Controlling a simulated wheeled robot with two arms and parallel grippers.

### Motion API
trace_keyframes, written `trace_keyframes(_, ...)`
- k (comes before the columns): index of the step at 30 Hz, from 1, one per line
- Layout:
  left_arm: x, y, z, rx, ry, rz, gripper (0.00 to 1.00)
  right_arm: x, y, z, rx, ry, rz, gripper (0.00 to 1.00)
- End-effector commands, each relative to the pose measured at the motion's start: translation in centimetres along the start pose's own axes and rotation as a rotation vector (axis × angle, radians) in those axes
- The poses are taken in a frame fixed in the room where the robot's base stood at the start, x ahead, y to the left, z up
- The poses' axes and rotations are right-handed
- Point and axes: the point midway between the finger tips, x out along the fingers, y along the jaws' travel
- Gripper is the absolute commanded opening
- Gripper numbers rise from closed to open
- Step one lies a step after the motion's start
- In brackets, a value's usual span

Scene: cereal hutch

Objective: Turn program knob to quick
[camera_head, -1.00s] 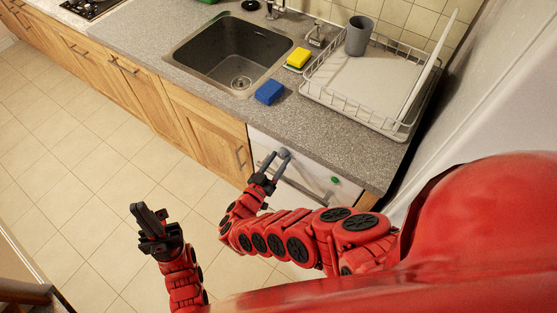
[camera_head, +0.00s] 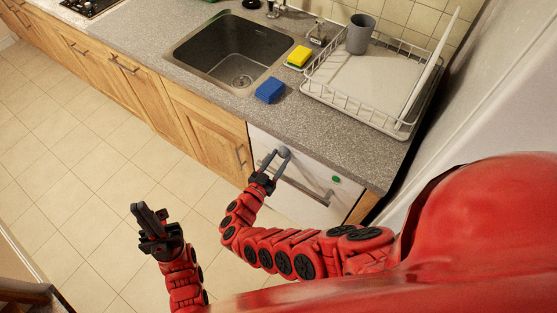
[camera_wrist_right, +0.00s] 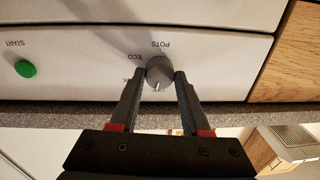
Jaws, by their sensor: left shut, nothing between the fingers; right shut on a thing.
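The grey round program knob (camera_wrist_right: 160,70) is on the white dishwasher panel (camera_wrist_right: 215,66). In the right wrist view, which is upside down, my right gripper (camera_wrist_right: 160,76) has one finger on each side of the knob and is shut on it. A pale mark on the knob points down in the picture. The labels POTS and ECO show beside the knob; a third label ending in K is mostly hidden by a finger. In the head view the right gripper (camera_head: 272,164) is at the knob (camera_head: 284,153). My left gripper (camera_head: 147,214) is shut and empty over the floor.
A green START button (camera_wrist_right: 25,68) is on the same panel; a bar handle (camera_head: 305,190) lies below it.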

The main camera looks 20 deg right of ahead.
Motion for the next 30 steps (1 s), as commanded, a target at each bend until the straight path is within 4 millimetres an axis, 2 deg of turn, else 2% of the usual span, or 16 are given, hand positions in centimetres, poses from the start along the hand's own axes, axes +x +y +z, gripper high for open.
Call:
trace_keyframes(18, -6.9, 0.3, 1.2, 0.000, 0.000, 0.000, 0.00, 0.0, 0.1, 0.8, 0.551, 0.032, 0.012, 0.00)
trace_keyframes(24, -8.8, 0.4, 1.5, 0.000, 0.000, 0.000, 0.00, 0.1, 0.0, 0.6, 0.680, 0.040, 0.010, 0.00)
trace_keyframes(30, -9.9, 0.5, 1.7, 0.000, 0.000, 0.000, 0.00, 0.1, 0.0, 0.3, 0.761, 0.045, 0.012, 0.00)
